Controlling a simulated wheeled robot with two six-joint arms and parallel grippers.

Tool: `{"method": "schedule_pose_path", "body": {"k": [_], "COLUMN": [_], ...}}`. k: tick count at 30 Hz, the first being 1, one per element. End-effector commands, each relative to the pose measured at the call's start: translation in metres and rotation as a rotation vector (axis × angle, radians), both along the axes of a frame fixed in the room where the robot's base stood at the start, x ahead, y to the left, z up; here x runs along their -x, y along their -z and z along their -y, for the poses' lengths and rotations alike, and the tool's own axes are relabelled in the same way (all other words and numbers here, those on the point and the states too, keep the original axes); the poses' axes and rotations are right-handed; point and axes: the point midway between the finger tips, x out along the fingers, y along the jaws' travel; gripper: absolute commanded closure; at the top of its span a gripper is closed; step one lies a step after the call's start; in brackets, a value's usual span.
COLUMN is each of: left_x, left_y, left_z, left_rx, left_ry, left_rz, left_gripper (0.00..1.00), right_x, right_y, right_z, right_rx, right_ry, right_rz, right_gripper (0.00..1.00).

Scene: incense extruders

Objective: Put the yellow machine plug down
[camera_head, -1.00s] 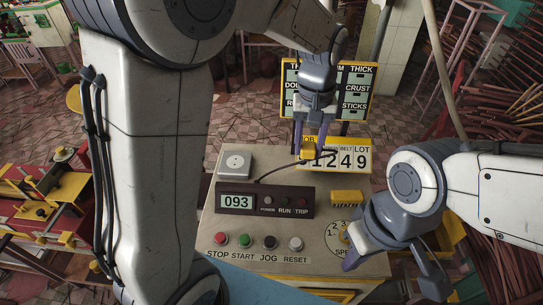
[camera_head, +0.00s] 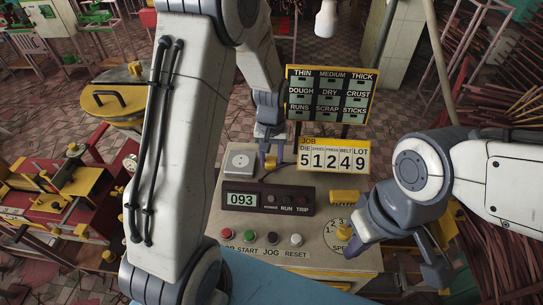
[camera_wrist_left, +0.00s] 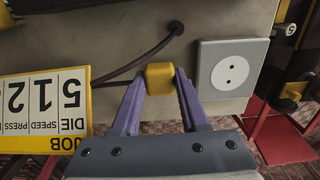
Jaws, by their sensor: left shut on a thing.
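The yellow machine plug (camera_wrist_left: 160,78) is between the purple fingers of my left gripper (camera_wrist_left: 160,85), which is shut on it. In the head view the plug (camera_head: 271,161) and my left gripper (camera_head: 271,158) are over the back of the console top, just right of the white socket (camera_head: 239,161). In the left wrist view the socket (camera_wrist_left: 231,70) is a square plate with two holes, beside the plug and apart from it. A dark cable (camera_wrist_left: 125,70) runs from near the plug to a hole in the panel. My right gripper (camera_head: 395,250) is open and empty at the console's right.
The JOB sign (camera_head: 334,157) reading 51249 stands right of my left gripper. The display box (camera_head: 267,199) shows 093. A row of buttons (camera_head: 261,238) and a speed dial (camera_head: 337,234) lie in front. Red machinery (camera_head: 62,195) is on the left.

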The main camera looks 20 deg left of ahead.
Motion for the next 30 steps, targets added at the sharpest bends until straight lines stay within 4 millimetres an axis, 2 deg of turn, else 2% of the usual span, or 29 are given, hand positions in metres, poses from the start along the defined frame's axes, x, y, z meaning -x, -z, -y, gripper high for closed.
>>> {"method": "schedule_pose_path", "body": {"k": [21,22,24,30], "left_x": [0.000,0.000,0.000,0.000], "left_y": [0.012,0.012,0.012,0.012], "left_z": [0.000,0.000,0.000,0.000], "left_rx": [0.000,0.000,0.000,0.000], "left_ry": [0.000,0.000,0.000,0.000], "left_rz": [0.001,0.000,0.000,0.001], "left_gripper": [1.00,0.49,0.26,0.26], "right_x": [0.000,0.000,0.000,0.000], "right_y": [0.008,0.008,0.008,0.008], "right_z": [0.000,0.000,0.000,0.000], "right_rx": [0.000,0.000,0.000,0.000], "right_ry": [0.002,0.002,0.002,0.002], "right_rz": [0.000,0.000,0.000,0.000], "right_gripper": [1.00,1.00,1.00,1.00]}}
